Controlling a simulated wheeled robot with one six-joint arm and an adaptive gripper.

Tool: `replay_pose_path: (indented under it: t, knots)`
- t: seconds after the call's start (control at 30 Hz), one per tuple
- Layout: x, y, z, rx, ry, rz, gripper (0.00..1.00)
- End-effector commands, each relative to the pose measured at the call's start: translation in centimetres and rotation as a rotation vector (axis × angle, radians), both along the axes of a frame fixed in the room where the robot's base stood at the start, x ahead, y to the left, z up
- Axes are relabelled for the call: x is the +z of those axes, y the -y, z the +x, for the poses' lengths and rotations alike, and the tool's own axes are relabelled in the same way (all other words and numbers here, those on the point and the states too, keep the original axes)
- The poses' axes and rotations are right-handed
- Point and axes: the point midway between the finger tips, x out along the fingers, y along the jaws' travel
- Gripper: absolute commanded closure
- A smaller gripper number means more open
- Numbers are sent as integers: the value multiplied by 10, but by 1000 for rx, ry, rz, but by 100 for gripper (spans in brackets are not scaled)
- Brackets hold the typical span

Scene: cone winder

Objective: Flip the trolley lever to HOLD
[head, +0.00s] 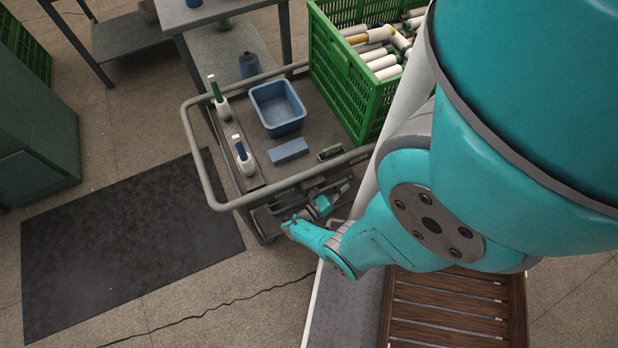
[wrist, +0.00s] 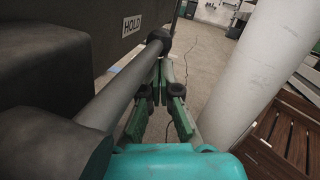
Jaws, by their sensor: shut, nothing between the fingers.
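The trolley (head: 313,115) stands in the middle of the head view, with its grey tube rail around a dark deck. In the wrist view the lever (wrist: 115,98) is a grey rod running from a dark round pivot at lower left to a black knob. The knob shows just right of and below a white HOLD label (wrist: 132,23) on a dark panel. My gripper (wrist: 161,84) is shut and empty, right beside the rod and below the knob; I cannot tell whether it touches. In the head view my gripper (head: 338,195) is by the trolley's near side, where the lever is not clear.
On the trolley are a blue bin (head: 277,108), a blue block (head: 288,151) and a green crate (head: 345,70) of cones. A white column (wrist: 255,65) stands right of my gripper in the wrist view. A dark mat (head: 125,245) lies on the floor at left.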

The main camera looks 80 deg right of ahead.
Motion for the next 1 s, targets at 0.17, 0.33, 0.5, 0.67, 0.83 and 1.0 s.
replay_pose_path:
  t: [0.17,0.33,0.5,0.67,0.83,1.0]
  knots:
    - [2,1,-1,-1,-20,-15,100]
    - [3,1,-1,0,-23,-19,100]
    - [3,1,-1,0,-23,-19,100]
    - [3,0,-1,0,-23,-19,100]
    - [1,-6,5,3,-22,-18,100]
    - [-1,-20,18,5,-24,-17,100]
